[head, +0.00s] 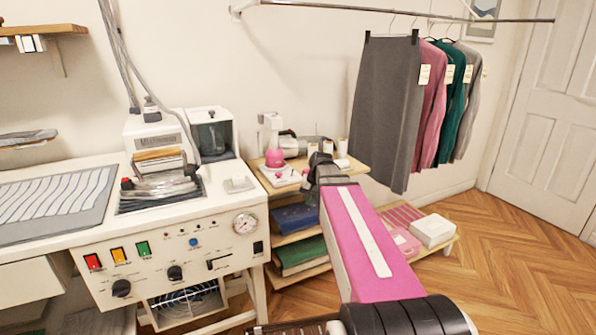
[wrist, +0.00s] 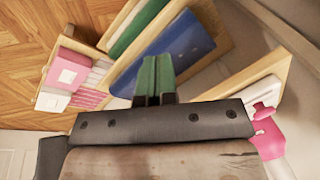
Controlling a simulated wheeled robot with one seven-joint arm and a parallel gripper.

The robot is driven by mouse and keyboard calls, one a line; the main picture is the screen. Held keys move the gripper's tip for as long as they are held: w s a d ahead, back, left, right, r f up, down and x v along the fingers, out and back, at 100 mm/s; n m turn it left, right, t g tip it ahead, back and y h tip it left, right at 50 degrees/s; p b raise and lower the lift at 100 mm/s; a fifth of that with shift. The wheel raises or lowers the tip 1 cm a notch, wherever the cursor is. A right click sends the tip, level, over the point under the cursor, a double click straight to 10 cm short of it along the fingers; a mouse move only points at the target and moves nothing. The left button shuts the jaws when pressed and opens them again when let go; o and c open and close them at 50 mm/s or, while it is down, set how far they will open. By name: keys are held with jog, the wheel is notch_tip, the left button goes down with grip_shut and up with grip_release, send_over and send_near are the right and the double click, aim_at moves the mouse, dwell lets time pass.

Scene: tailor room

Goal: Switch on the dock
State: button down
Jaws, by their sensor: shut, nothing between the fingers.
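The ironing station has a white control panel (head: 180,250) on its front, at the left of the head view. On it are a red switch (head: 93,262), an amber switch (head: 118,255), a green switch (head: 143,248), black knobs and a round gauge (head: 245,223). An iron (head: 160,186) rests on a dark pad on top. I cannot tell which part is the dock or whether any switch is on. My gripper (wrist: 155,72) is shut and empty in the wrist view, facing the shelves. The panel is outside the wrist view. In the head view my arm reaches right of the station.
A low shelf unit with folded blue cloth (head: 297,217) and green cloth (head: 300,254) stands right of the station. A pink bottle (head: 275,151) is on its top. A clothes rail (head: 400,12) holds a grey skirt (head: 385,110). Wooden floor is clear at right.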

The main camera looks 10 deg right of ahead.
jog(key=w+d+r+m+t, duration=0.1)
jog(key=w+d+r, duration=0.1)
jog(key=w+r, duration=0.2)
jog(key=w+d+r+m+y, duration=0.1)
jog(key=w+r, duration=0.3)
jog(key=r, duration=0.6)
jog(key=shift+w+d+r+t, duration=0.15)
jog(key=shift+d+r+t, duration=0.25)
jog(key=shift+d, duration=0.2)
jog(key=shift+f, duration=0.1)
jog(key=w+a+f, duration=0.1)
jog(key=f, duration=0.1)
jog(key=w+a+f, duration=0.2)
jog(key=f, duration=0.1)
jog(key=w+a+f, duration=0.2)
jog(key=f, duration=0.1)
jog(key=shift+w+a+f, duration=0.1)
jog(key=shift+f, duration=0.15)
jog(key=shift+w+a+r, duration=0.1)
jog(key=shift+w+a, duration=0.15)
jog(key=shift+a, duration=0.15)
jog(key=shift+w+r+g, duration=0.1)
jog(key=shift+w+g, duration=0.05)
jog(key=shift+g, duration=0.25)
